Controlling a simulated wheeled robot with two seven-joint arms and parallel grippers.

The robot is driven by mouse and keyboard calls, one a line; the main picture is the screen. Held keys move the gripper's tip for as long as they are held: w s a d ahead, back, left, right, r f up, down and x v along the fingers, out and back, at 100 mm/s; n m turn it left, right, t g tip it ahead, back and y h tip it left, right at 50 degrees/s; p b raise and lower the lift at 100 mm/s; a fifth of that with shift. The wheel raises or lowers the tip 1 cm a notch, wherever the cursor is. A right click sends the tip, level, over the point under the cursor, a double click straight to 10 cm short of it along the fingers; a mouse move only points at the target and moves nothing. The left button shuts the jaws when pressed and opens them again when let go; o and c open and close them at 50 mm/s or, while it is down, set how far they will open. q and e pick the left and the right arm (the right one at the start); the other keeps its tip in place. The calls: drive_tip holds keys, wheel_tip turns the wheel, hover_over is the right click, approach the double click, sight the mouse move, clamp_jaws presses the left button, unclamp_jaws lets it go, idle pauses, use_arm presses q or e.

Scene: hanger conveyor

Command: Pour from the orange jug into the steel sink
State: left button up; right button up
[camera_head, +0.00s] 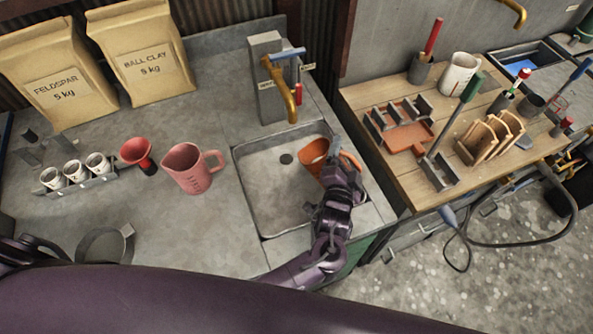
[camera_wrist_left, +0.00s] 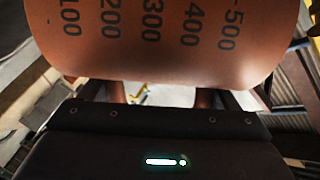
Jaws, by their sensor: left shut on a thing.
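The orange jug (camera_head: 312,157) is over the right part of the steel sink (camera_head: 262,205) in the head view. It is tipped, with its mouth facing left. My left gripper (camera_head: 345,170) is shut on the jug at its right side and partly hides it. In the left wrist view the jug (camera_wrist_left: 175,50) fills the upper part, with printed marks from 100 to 500 on its side. No stream of liquid can be made out. The sink's drain shows at the back of the basin. My right gripper is not in view.
A brass tap (camera_head: 280,85) on a grey post stands behind the sink. A pink jug (camera_head: 190,168) and a red funnel (camera_head: 138,152) stand left of it. A wooden bench (camera_head: 385,160) with tools is at the right.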

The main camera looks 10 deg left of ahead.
use_arm(q)
drive_tip(key=shift+a+r+n, duration=0.1)
drive_tip(key=shift+r+n, duration=0.15)
drive_tip(key=shift+n, duration=0.25)
drive_tip(key=shift+w+a+r+n+h+p, duration=0.1)
drive_tip(key=shift+a+r+n+h+p, duration=0.05)
drive_tip(key=shift+n+h+p, duration=0.3)
drive_tip(key=shift+a+n, duration=0.1)
drive_tip(key=shift+n, duration=0.15)
drive_tip(key=shift+a+n, duration=0.15)
drive_tip(key=shift+n, duration=0.15)
drive_tip(key=shift+w+a+n+g, duration=0.1)
drive_tip(key=shift+a+n+g, duration=0.2)
drive_tip(key=shift+n, duration=0.2)
idle(0.3)
